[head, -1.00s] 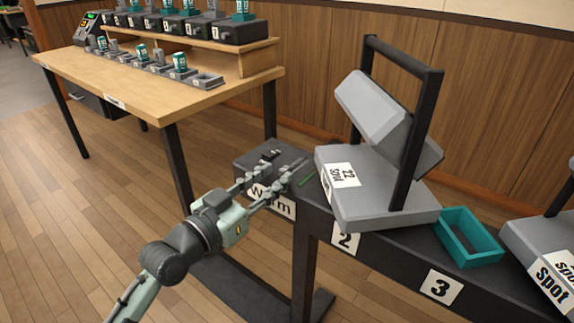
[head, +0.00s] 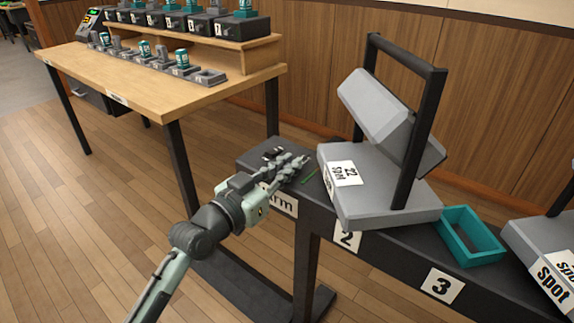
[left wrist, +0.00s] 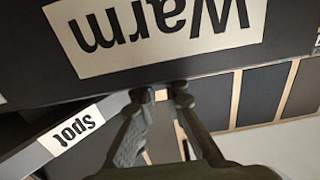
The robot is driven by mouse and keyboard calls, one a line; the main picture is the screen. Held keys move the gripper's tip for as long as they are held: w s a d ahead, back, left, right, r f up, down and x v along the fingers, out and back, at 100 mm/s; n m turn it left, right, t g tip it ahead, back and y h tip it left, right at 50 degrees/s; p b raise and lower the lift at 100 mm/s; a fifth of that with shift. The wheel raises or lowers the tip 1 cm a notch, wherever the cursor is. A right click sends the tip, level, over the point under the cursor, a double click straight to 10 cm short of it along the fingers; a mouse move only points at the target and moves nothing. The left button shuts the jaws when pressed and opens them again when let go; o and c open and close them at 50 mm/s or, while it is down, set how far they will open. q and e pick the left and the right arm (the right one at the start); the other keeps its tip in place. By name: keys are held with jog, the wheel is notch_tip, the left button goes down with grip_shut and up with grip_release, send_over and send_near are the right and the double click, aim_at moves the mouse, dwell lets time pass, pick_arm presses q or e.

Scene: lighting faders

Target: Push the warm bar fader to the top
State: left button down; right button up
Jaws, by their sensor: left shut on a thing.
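The dark bench end with the white Warm label (head: 280,203) stands left of the large grey light; the label is partly covered by my left gripper in the head view. It shows large and upside down in the left wrist view (left wrist: 150,28). My left gripper (head: 292,165) reaches over the top of this end, its fingers drawn together. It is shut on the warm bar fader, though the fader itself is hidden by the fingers. In the left wrist view the fingertips (left wrist: 162,95) lie at the box's edge beside the label. My right gripper is not in view.
A short green strip (head: 309,177) lies right of the fingertips. The grey Spot 22 light (head: 385,195) with its black frame stands close to the right. A teal tray (head: 470,237) sits farther right. A wooden table (head: 150,95) with small units stands behind left.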

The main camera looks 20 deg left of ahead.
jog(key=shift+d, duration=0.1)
pick_arm(q)
jog(key=shift+w+r, duration=0.1)
jog(key=shift+w, duration=0.1)
jog(key=p+x, duration=0.1)
jog(key=x, duration=0.1)
jog(key=shift+w+d, duration=0.15)
jog(key=shift+w, duration=0.1)
jog(key=shift+w+d, duration=0.15)
jog(key=shift+w, duration=0.25)
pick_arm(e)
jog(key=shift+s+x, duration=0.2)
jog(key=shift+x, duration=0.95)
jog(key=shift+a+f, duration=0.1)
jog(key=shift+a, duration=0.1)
pick_arm(q)
jog(key=c, duration=1.6)
grip_release()
jog(key=shift+s, duration=0.1)
